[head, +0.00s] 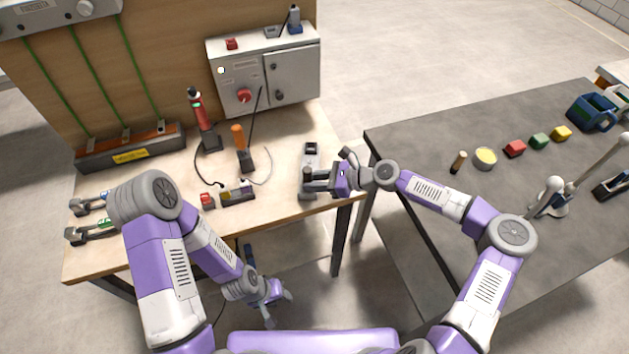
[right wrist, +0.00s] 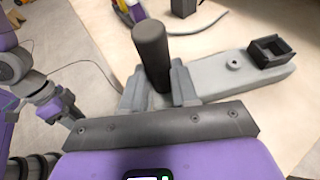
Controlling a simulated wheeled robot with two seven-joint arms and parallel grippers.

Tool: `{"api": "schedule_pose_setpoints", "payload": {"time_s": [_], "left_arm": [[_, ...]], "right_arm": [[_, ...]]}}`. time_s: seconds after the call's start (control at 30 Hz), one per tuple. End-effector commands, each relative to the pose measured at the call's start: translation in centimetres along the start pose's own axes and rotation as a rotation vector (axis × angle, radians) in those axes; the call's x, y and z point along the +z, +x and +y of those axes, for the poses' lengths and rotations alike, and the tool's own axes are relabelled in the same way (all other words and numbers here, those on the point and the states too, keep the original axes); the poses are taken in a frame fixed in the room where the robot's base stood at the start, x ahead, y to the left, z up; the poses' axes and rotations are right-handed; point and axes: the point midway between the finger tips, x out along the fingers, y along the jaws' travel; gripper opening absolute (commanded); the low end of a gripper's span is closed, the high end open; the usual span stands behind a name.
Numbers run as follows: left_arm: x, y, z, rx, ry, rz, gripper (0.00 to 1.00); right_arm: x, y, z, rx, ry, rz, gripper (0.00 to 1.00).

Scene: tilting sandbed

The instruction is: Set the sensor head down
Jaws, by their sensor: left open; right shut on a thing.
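My right gripper (head: 322,181) is shut on a dark cylinder, which I take to be the sensor head (right wrist: 152,52); it is at the workbench's right front. The cylinder stands roughly upright between the fingers (right wrist: 160,98) in the right wrist view. Its lower end is hidden, so I cannot tell whether it touches what is below. A light grey base plate (right wrist: 215,75) lies beside and behind the fingers, with a round hole and a black square socket (right wrist: 270,52) at its far end. The plate (head: 311,160) also shows in the head view. My left gripper (head: 277,300) is open and empty, below the bench's front edge.
A grey control box (head: 265,65) stands behind. A dark table (head: 430,150) with small coloured items is at right, beyond a gap.

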Motion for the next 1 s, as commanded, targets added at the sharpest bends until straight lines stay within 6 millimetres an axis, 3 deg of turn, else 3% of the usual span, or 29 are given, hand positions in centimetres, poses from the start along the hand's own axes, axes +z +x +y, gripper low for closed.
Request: {"api": "schedule_pose_setpoints", "payload": {"time_s": [0.17,0.2,0.33,0.7,0.87,1.0], "left_arm": [[0.0,0.1,0.0,0.000,0.000,0.000,0.43],[0.0,0.0,0.0,0.000,0.000,0.000,0.43],[0.0,0.0,0.0,0.000,0.000,0.000,0.43],[0.0,-0.1,0.0,0.000,0.000,0.000,0.43],[0.0,-0.4,0.2,0.000,0.000,0.000,0.43],[0.0,-0.8,0.3,0.000,0.000,0.000,0.43]], "right_arm": [[-0.2,0.1,0.0,0.000,-0.002,0.000,0.00],[-0.3,0.1,0.0,0.001,-0.001,0.000,0.35],[-0.2,0.1,0.0,0.001,-0.001,0.000,0.54],[0.1,-0.3,0.0,-0.001,0.000,0.000,0.54],[0.1,-2.9,-0.1,-0.003,0.001,0.002,0.54],[0.1,-6.1,-0.1,-0.004,0.001,0.003,0.54]]}}
